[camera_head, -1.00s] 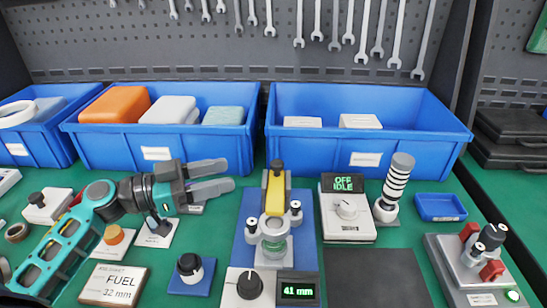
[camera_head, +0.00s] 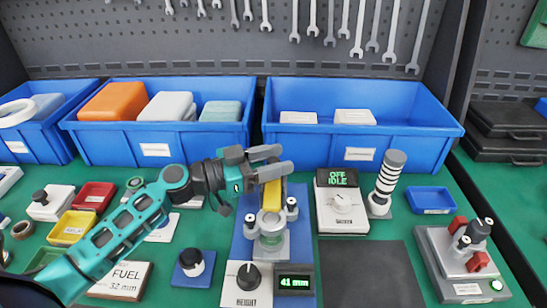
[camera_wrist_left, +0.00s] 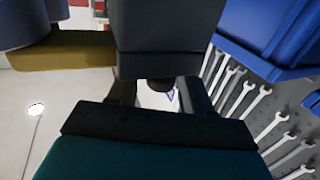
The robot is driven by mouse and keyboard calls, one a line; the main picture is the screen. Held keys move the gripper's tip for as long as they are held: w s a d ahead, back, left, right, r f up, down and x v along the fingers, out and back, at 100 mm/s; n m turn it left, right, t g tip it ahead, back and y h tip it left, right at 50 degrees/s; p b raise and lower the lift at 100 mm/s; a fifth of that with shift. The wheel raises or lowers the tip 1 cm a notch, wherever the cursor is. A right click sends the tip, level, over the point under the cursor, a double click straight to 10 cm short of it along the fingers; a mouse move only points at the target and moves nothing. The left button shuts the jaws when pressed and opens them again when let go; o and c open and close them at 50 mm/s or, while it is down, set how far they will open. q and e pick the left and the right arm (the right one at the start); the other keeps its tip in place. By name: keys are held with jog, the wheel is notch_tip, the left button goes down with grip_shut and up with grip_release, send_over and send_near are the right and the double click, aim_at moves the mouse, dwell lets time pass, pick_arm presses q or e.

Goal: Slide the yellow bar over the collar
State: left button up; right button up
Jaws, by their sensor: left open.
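The yellow bar (camera_head: 271,197) lies along the blue test stand in the middle of the bench. Its front end is at the round metal fitting (camera_head: 270,221), which looks like the collar, between two silver-topped posts. My left gripper (camera_head: 281,159) is open at the bar's back end. Its fingers point right, over the area of the bar's black knob, which they hide in the head view. In the left wrist view a dark rounded shape (camera_wrist_left: 160,85) shows between the fingers; I cannot tell whether they touch it. My right gripper is not in view.
Blue bins (camera_head: 365,130) stand close behind the gripper. A white control box (camera_head: 342,208) reading OFF IDLE and a striped post (camera_head: 388,180) stand right of the stand. A height dial (camera_head: 248,278) is in front. A dark mat (camera_head: 372,270) lies bare at the front right.

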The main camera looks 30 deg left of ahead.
pick_arm(q)
jog(key=shift+c, duration=0.2)
grip_shut()
dwell(0.4)
